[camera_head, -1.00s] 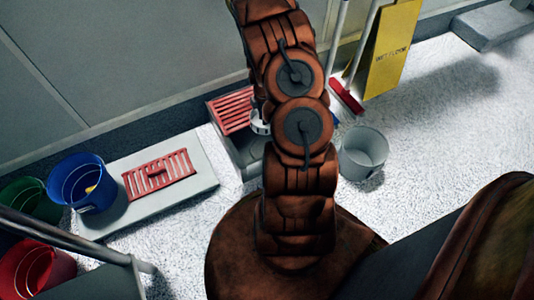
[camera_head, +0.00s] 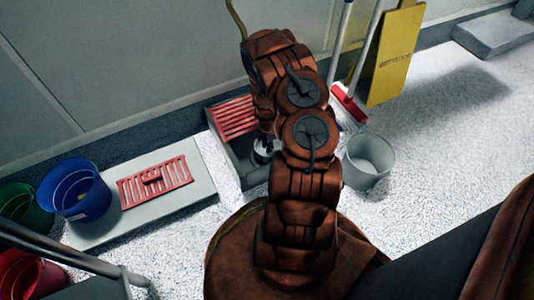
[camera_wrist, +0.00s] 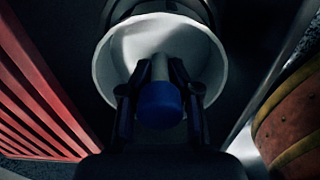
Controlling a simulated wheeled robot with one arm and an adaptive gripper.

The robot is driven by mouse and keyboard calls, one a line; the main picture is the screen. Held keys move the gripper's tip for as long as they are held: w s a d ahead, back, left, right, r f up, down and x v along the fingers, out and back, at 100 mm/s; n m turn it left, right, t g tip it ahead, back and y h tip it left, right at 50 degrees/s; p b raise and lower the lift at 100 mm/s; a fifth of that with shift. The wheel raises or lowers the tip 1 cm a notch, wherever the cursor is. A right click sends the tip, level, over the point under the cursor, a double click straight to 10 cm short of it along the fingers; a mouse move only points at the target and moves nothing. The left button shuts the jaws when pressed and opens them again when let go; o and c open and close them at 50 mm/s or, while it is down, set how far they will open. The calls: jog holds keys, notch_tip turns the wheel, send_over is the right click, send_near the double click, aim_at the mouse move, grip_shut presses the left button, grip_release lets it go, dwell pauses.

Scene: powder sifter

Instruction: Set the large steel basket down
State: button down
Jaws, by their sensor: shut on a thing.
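The large steel basket shows as a pale round bowl (camera_wrist: 205,62) in the wrist view. A grey handle with a blue end (camera_wrist: 160,105) stands in front of it. My gripper (camera_wrist: 158,85) is shut on this handle, one dark finger on each side. In the head view a small part of the basket (camera_head: 263,149) shows beside my arm, over the open dark part of a grey basin (camera_head: 232,160). My arm hides most of the basket and my gripper there. I cannot tell whether the basket touches the basin floor.
A red grate (camera_head: 235,117) covers the basin's far part; red slats also fill the wrist view's left. A grey bucket (camera_head: 369,160) stands right of my arm. A blue bucket (camera_head: 75,192) and a red rack (camera_head: 155,182) on a grey slab (camera_head: 203,165) are left.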

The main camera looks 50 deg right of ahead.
notch_tip(320, 180, down, 4)
jog(key=shift+f+b, duration=0.1)
jog(key=shift+b, duration=1)
jog(key=c, duration=0.8)
grip_release()
jog(key=shift+c, duration=0.2)
